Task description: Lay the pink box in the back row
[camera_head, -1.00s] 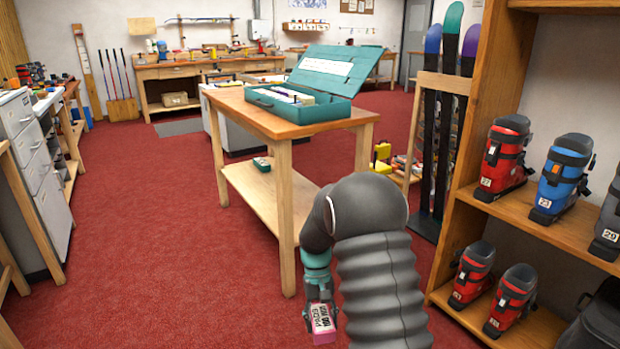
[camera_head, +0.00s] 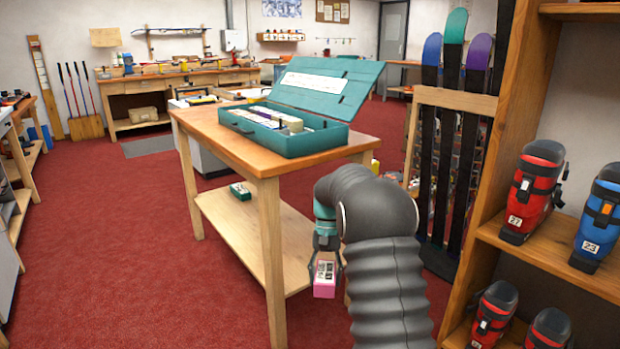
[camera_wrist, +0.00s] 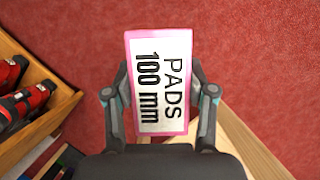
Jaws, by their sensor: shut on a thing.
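A pink box (camera_wrist: 160,82) with a white label reading "PADS 100 mm" is held between the two fingers of my gripper (camera_wrist: 160,98). In the head view the pink box (camera_head: 325,277) hangs low under my gripper (camera_head: 326,245), in front of the wooden bench. A teal case (camera_head: 285,142) stands with its lid (camera_head: 325,82) raised on the bench top. Light-coloured boxes (camera_head: 274,118) lie inside the case. Its row layout and much of its inside are hidden by the front wall.
The wooden bench (camera_head: 215,130) has a lower shelf (camera_head: 240,225) with a small green box (camera_head: 240,191) on it. A rack of skis (camera_head: 450,120) and a shelf of ski boots (camera_head: 540,250) stand to the right. Red floor (camera_head: 110,250) is clear to the left.

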